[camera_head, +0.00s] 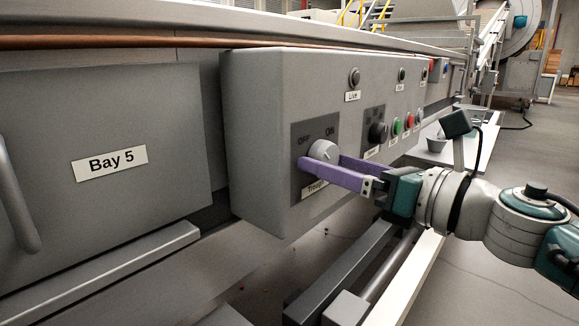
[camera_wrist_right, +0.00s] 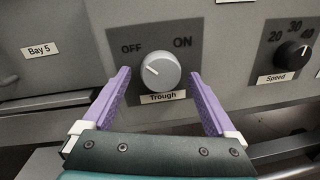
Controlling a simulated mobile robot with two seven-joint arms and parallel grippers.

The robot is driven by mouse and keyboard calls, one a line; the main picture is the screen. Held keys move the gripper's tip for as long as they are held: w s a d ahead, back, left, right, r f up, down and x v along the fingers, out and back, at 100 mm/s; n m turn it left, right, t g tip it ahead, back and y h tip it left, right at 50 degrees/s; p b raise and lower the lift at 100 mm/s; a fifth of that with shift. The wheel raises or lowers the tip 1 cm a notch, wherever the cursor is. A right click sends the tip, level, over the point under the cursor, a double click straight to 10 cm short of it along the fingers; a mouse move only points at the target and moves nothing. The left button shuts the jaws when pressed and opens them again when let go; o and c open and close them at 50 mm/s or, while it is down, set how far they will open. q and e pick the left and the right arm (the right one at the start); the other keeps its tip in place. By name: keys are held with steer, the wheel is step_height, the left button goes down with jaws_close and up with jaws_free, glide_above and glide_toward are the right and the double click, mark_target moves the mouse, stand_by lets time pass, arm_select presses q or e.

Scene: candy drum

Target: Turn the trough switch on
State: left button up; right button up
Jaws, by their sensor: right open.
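The trough switch (camera_head: 323,151) is a round light-grey knob on a dark plate on the grey control box. OFF is printed at its upper left and ON at its upper right, with a "Trough" label below. In the right wrist view the knob (camera_wrist_right: 160,71) has a small pale mark that appears to face the upper left, toward OFF. My right gripper (camera_head: 325,165) is open, with its purple fingers reaching toward the panel. In the right wrist view its fingers (camera_wrist_right: 160,78) stand on either side of the knob, with gaps between. My left gripper is out of view.
A black Speed knob (camera_wrist_right: 291,54) is to the right of the switch. Green (camera_head: 397,126) and red (camera_head: 408,120) buttons are farther along the control box (camera_head: 270,90). A Bay 5 door (camera_head: 110,190) with a handle is at the left. Rails run below the box.

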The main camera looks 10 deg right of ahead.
steer(key=c, duration=1.4)
steer(key=shift+o, duration=0.2)
